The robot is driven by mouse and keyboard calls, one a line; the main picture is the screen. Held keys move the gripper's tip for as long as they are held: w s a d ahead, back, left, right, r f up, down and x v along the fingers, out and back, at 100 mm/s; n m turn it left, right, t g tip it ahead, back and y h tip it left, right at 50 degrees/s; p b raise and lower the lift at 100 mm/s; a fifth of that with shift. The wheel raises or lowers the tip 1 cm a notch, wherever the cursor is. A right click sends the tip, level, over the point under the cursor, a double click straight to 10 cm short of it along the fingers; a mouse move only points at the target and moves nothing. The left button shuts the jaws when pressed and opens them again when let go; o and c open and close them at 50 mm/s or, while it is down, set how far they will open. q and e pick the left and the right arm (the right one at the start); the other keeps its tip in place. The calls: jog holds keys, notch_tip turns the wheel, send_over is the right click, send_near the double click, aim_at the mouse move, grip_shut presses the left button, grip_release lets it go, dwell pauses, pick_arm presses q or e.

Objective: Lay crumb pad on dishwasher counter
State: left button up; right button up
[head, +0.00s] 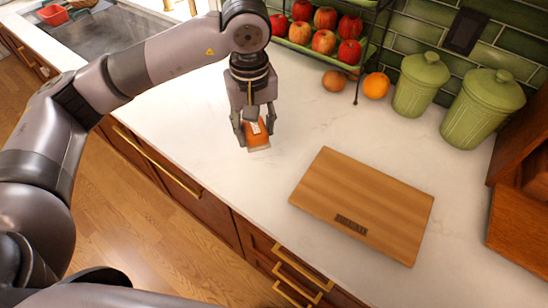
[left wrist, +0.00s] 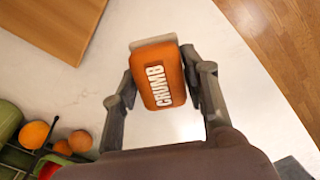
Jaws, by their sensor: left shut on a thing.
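The crumb pad is an orange sponge-like block with a pale layer along one edge and the word CRUMB in white. In the head view the crumb pad (head: 257,138) is at the fingertips of my left gripper (head: 254,133), over the white dishwasher counter (head: 200,120). In the left wrist view the crumb pad (left wrist: 160,80) sits between the two fingers of the left gripper (left wrist: 163,88), which is shut on it. I cannot tell whether the pad touches the counter. My right gripper is not in view.
A wooden cutting board (head: 363,205) lies to the right on the counter. Behind stand a rack of apples (head: 323,40), an orange (head: 376,85) and two green canisters (head: 482,108). A sink (head: 95,42) is at upper left. Counter between gripper and board is clear.

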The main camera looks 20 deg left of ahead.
pick_arm(q)
jog(key=w+d+r+n, duration=0.4)
jog(key=w+r+n, duration=0.2)
jog(key=n, duration=0.1)
jog(key=p, duration=0.3)
send_over(281, 161)
notch_tip(281, 161, down, 16)
jog(key=shift+r, duration=0.2)
notch_tip(281, 161, down, 4)
jog(key=shift+r+p, duration=0.1)
jog(key=shift+p, duration=0.7)
jog(key=shift+f, duration=0.35)
jog(key=o, duration=1)
